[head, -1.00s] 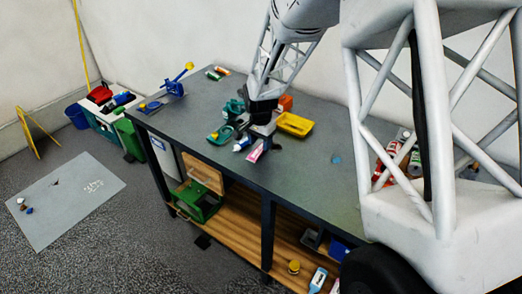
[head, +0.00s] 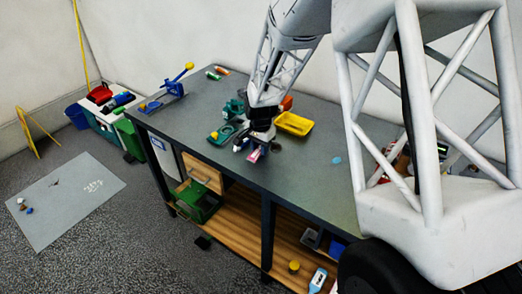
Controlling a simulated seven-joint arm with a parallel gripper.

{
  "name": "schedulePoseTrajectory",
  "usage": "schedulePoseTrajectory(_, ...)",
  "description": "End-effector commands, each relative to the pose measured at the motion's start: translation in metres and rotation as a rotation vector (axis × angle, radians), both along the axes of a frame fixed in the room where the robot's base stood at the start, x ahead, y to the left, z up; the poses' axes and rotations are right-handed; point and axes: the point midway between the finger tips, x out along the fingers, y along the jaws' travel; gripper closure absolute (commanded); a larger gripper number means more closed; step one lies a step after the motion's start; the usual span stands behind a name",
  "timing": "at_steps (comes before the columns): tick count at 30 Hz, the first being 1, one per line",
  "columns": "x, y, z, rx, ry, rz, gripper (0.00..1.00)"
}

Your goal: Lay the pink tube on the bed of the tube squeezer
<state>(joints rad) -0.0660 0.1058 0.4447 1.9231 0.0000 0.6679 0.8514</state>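The pink tube (head: 254,156) lies at the front edge of the grey bench, just below my gripper (head: 257,145). My dark fingers are over its back part and hide it. The fingers are too small to show whether they are open or shut, or touching the tube. A low teal device with a yellow part (head: 221,134) sits just left of my gripper. A blue device with a yellow-tipped lever (head: 174,87) stands at the bench's far left end. I cannot tell for sure which of these is the tube squeezer.
A white and blue tube (head: 241,144) lies close left of my gripper. Another teal item (head: 233,107) and an orange block (head: 287,102) stand behind. A yellow tray (head: 293,123) is to the right. The bench (head: 315,185) is clear at the front right.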

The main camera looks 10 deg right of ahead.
Motion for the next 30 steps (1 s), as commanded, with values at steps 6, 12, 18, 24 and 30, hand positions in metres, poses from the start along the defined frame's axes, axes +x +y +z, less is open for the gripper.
schedulePoseTrajectory(6,0.000,0.000,0.002,0.000,0.000,0.000,0.78)
schedulePoseTrajectory(12,0.000,0.000,0.011,0.000,-0.001,0.000,0.78)
schedulePoseTrajectory(18,0.000,0.000,0.022,0.000,0.000,0.000,0.78)
schedulePoseTrajectory(24,0.000,0.000,0.034,0.000,-0.001,0.000,0.78)
schedulePoseTrajectory(30,0.000,0.000,0.044,0.000,0.000,0.000,0.78)
